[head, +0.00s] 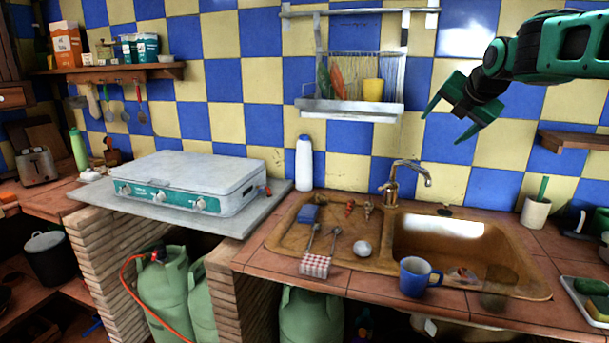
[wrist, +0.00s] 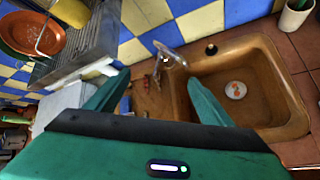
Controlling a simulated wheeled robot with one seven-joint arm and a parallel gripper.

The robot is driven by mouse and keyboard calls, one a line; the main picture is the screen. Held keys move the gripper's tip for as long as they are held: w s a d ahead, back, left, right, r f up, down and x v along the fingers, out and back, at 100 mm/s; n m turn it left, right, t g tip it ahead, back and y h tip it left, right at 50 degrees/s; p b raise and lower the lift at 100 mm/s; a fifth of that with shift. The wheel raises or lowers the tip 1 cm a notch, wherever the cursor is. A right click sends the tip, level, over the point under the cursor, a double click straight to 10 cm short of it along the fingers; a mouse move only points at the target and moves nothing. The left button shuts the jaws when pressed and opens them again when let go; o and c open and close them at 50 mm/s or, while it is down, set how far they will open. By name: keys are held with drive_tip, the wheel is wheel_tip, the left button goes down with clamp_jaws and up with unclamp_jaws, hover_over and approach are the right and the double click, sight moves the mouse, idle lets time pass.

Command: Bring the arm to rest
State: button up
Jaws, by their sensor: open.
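My gripper (head: 454,108) is at the upper right of the head view, raised in front of the tiled wall. It is above and apart from the counter and the sink. Its two green fingers are spread wide with nothing between them. In the wrist view my gripper (wrist: 152,100) also shows its fingers apart and empty, with the brown sink (wrist: 272,75) beyond the right finger. My arm reaches in from the right edge of the head view.
A metal wall rack (head: 350,108) hangs left of my gripper. A wooden shelf (head: 575,141) is below my arm at right. A faucet (head: 408,175) stands behind the sink. A blue mug (head: 415,278) is at the sink's front edge. A white bottle (head: 304,163) stands near the stove (head: 182,182).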

drive_tip(key=s+d+f+m+g, duration=0.3)
drive_tip(key=s+d+f+m, duration=0.1)
drive_tip(key=s+f+m, duration=0.5)
drive_tip(key=s+d+f+m+g, duration=0.2)
drive_tip(key=s+d+f+m, duration=0.35)
drive_tip(key=s, duration=0.55)
drive_tip(key=s+a+f+m+g, duration=0.1)
drive_tip(key=s+f+m, duration=0.3)
drive_tip(key=s, duration=0.5)
drive_tip(key=s+a+f+m+g, duration=0.2)
drive_tip(key=s+f+m, duration=0.3)
drive_tip(key=s+m, duration=0.4)
drive_tip(key=s+a+f+m+g, duration=0.1)
drive_tip(key=s+f+m, duration=0.3)
drive_tip(key=s, duration=0.5)
drive_tip(key=shift+s+a+f+m+g, duration=0.25)
drive_tip(key=shift+f+m+g, duration=0.15)
drive_tip(key=shift+m+g, duration=0.6)
drive_tip(key=shift+w, duration=0.1)
